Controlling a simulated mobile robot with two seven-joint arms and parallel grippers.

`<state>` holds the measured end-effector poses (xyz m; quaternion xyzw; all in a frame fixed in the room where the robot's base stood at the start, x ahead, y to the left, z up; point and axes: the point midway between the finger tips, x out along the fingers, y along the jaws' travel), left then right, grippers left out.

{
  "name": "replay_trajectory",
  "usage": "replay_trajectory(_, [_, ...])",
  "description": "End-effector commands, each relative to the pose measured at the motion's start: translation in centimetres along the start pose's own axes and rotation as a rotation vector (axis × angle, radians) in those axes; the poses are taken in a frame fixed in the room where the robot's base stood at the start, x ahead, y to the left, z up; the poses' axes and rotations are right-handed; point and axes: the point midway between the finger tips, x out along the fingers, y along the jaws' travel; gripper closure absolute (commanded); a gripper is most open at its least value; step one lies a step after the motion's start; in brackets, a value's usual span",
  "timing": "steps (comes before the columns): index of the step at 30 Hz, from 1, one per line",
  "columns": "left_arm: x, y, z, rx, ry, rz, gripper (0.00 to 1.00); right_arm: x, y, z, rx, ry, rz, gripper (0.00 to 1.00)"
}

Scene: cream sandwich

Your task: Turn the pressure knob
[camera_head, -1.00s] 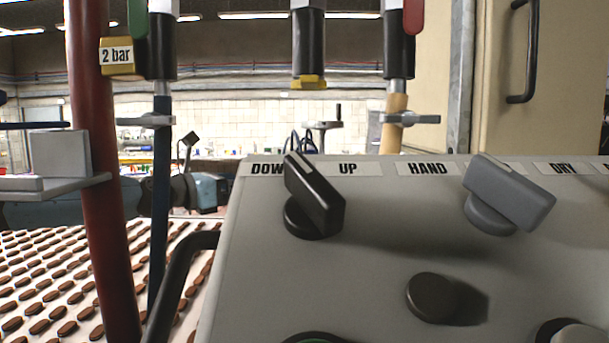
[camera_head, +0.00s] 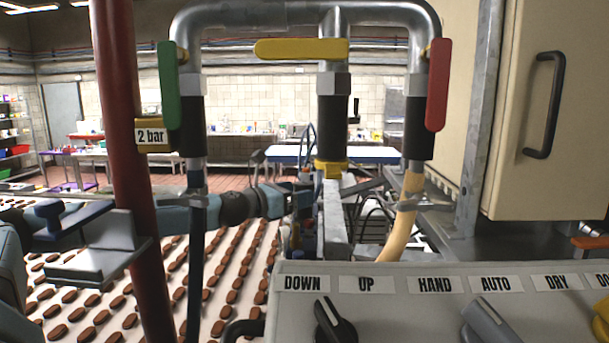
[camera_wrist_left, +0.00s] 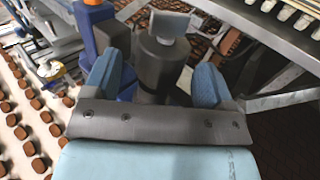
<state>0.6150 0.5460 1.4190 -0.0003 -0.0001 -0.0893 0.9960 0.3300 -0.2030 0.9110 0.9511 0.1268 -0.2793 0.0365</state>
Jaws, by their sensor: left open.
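In the left wrist view, a grey knob (camera_wrist_left: 170,24) with a flat upright grip sits on a dark round body, between and just beyond my left gripper's (camera_wrist_left: 160,70) two blue fingers. The fingers stand apart, and I see no clear contact with the knob. In the head view my left arm comes in from the left behind the red pipe, with the left gripper (camera_head: 305,200) at its end beyond the pipes. I cannot make out that knob there.
A control panel (camera_head: 290,310) with labelled switches stands in front at lower right. A red pipe (camera_head: 125,130) and metal pipes with green (camera_head: 170,85), yellow (camera_head: 300,49) and red (camera_head: 437,85) levers stand before my arm. A conveyor (camera_head: 245,285) carries rows of brown biscuits.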

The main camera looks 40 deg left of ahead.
Motion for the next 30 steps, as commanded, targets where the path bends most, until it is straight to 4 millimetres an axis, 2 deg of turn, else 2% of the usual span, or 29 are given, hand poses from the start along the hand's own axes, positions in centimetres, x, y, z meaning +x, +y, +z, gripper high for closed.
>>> replay_trajectory(1, [0.6, 0.0, 0.7, -0.005, -0.001, 0.000, 0.22, -0.8, 0.1, -0.8, 0.001, -0.005, 0.002, 0.57])
replay_trajectory(9, [2.7, 0.0, 0.2, -0.002, -0.001, 0.001, 0.22, -1.4, 0.0, -1.1, 0.038, -0.023, 0.015, 0.57])
replay_trajectory(19, [2.9, 0.0, -0.1, 0.000, 0.001, 0.000, 0.22, -1.2, 0.0, -0.9, 0.049, -0.026, 0.021, 0.57])
replay_trajectory(20, [2.9, 0.0, -0.1, 0.000, 0.001, 0.000, 0.25, -1.2, 0.0, -0.9, 0.048, -0.026, 0.021, 0.57])
replay_trajectory(26, [2.9, 0.0, -0.1, 0.000, 0.000, 0.000, 0.71, -1.3, 0.1, -1.1, 0.044, -0.023, 0.019, 0.57])
replay_trajectory(30, [2.9, 0.0, -0.1, 0.000, 0.000, -0.002, 0.72, -1.3, 0.0, -1.4, 0.043, -0.017, 0.017, 0.57])
